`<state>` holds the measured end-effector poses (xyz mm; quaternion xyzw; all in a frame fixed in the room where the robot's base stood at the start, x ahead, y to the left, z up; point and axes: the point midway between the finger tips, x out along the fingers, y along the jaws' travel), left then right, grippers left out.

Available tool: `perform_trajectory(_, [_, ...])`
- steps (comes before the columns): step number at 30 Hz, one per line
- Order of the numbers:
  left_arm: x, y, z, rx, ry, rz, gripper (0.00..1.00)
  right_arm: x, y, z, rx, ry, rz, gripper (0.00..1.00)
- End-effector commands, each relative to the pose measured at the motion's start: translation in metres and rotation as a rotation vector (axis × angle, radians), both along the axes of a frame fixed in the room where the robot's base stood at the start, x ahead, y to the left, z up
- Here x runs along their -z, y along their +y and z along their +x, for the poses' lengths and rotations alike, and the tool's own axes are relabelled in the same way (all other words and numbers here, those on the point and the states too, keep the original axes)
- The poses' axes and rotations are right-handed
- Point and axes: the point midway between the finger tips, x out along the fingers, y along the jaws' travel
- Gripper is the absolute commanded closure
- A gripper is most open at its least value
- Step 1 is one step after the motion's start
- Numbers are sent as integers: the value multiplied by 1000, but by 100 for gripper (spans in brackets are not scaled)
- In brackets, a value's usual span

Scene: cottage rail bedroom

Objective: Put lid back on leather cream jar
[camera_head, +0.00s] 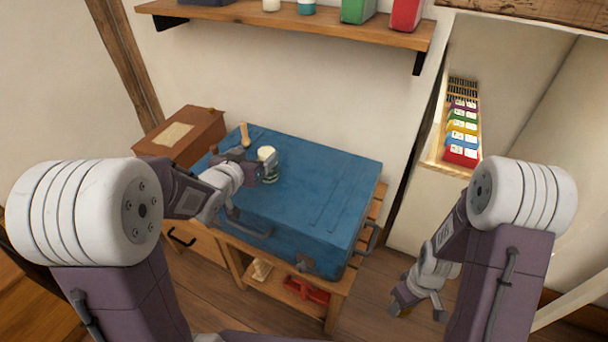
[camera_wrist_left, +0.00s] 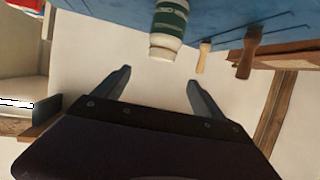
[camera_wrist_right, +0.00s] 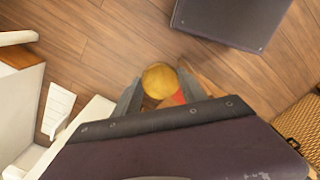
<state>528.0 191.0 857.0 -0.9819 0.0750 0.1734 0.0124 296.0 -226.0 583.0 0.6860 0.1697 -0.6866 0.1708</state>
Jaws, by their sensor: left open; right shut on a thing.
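The leather cream jar (camera_head: 267,154), pale at the top with a green label, stands upright on the blue suitcase (camera_head: 325,182). My left gripper (camera_head: 262,172) is open beside the jar. In the left wrist view the jar (camera_wrist_left: 170,25) lies beyond the open fingertips (camera_wrist_left: 159,80), apart from them. My right gripper (camera_wrist_right: 158,84) is shut on a round, brass-coloured lid (camera_wrist_right: 160,78).
A brush (camera_head: 245,134) stands near the jar; two wooden handles (camera_wrist_left: 203,57) (camera_wrist_left: 247,55) show in the left wrist view. A brown box (camera_head: 185,135) is left of the suitcase. A wall shelf (camera_head: 300,22) runs above. The suitcase's right side is clear.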

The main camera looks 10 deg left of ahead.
Motion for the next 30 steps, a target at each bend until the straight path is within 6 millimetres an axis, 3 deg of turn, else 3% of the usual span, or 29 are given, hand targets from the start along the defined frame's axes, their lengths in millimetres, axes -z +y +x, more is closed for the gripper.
perform_trajectory(8, [1,0,0,0,1,0,19,0,0,0,0,0,0,89])
perform_trajectory(21, [87,0,0,0,3,0,19,45,0,0,0,0,0,89])
perform_trajectory(24, [85,-2,12,0,0,0,19,44,0,0,0,0,0,89])
perform_trajectory(30, [85,-2,15,-1,1,0,19,43,0,0,0,0,0,89])
